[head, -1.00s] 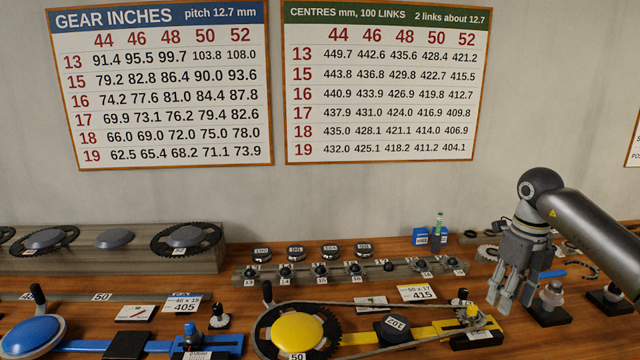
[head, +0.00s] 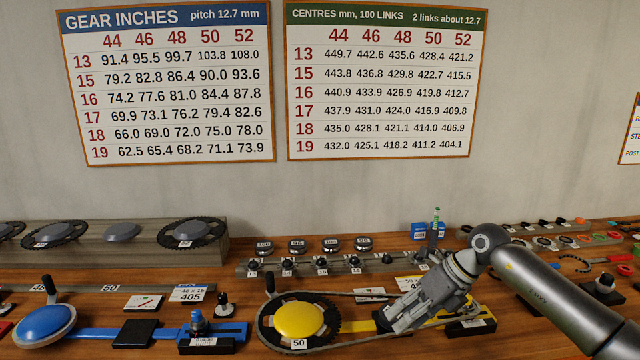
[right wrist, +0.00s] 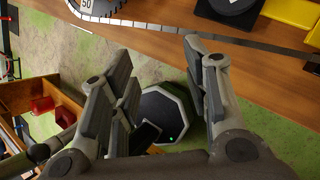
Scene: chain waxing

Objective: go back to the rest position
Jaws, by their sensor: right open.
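My right gripper (head: 402,319) is in the head view, in front of the right part of the yellow chain stand (head: 300,319). Its arm comes in from the right and its fingers point down and to the left. In the right wrist view the fingers (right wrist: 160,95) are spread apart with nothing between them. Beyond them are the bench's front edge and the floor, with my dark octagonal base (right wrist: 168,112) below. The gripper hides part of the yellow bar and the 415 card. My left gripper is not in view.
A blue stand (head: 45,322) with a card reading 405 (head: 189,293) is at the left. A row of sprockets on a rail (head: 320,267) lies behind the yellow stand. A blue box (head: 420,231) stands at the back. An orange-brown wooden shelf (right wrist: 45,90) shows beside the bench.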

